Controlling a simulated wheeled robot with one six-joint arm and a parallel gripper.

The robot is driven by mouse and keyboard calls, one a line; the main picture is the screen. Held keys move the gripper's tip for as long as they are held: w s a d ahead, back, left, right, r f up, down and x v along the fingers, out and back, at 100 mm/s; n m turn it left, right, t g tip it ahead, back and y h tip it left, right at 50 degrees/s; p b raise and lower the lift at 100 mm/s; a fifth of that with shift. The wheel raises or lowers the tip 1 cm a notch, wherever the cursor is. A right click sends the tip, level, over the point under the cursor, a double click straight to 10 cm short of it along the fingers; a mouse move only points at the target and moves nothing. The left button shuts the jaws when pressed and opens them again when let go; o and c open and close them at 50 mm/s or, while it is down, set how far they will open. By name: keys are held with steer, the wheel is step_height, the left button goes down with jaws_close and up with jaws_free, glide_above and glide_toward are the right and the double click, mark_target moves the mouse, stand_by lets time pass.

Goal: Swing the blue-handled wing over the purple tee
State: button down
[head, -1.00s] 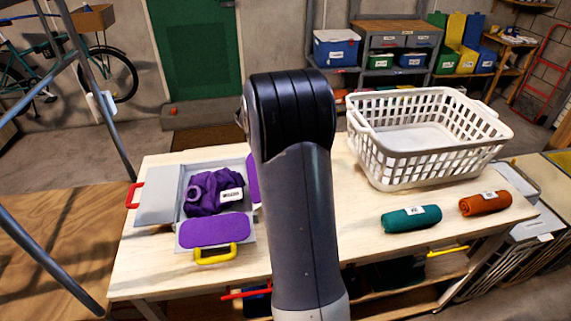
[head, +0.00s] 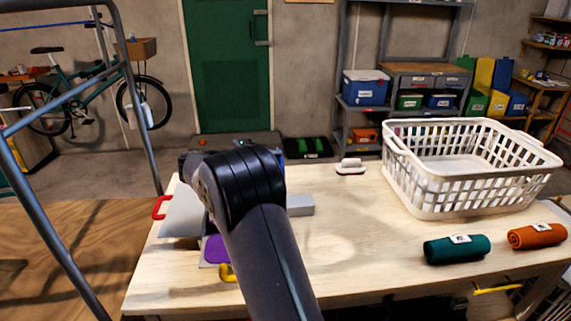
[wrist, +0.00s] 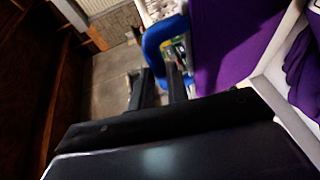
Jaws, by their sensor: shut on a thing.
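In the wrist view my gripper (wrist: 161,72) is shut on the blue handle (wrist: 154,40). The purple-faced wing (wrist: 233,38) is beside the handle. The purple tee (wrist: 303,68) shows at the right edge, past a pale grey strip. The board's red handle (head: 160,207), pale left wing (head: 183,213), near purple pad (head: 214,250) and yellow handle (head: 227,272) show. I cannot tell how far the blue-handled wing is tilted.
A white basket (head: 470,198) stands at the table's right rear. A teal roll (head: 457,249) and an orange roll (head: 537,236) lie before it. A small white-topped item (head: 351,166) sits near the back edge. The table's middle (head: 345,245) is clear.

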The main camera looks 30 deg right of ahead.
steer(key=shift+w+a+f+b, duration=0.2)
steer(key=shift+w+a+f, duration=0.2)
steer(key=shift+a, duration=0.4)
steer(key=shift+w+a+f+b, duration=0.25)
steer(key=shift+a+f, duration=0.25)
steer(key=shift+a, duration=0.3)
steer(key=shift+w+a+f+b, duration=0.15)
steer(key=shift+w+a+f, duration=0.25)
steer(key=shift+a, duration=0.4)
steer(key=shift+s, duration=0.1)
steer(key=c, duration=1.7)
jaws_free()
steer(key=shift+d+f, duration=0.1)
steer(key=shift+d, duration=0.05)
steer(key=shift+o, duration=0.3)
steer(key=shift+r, duration=0.2)
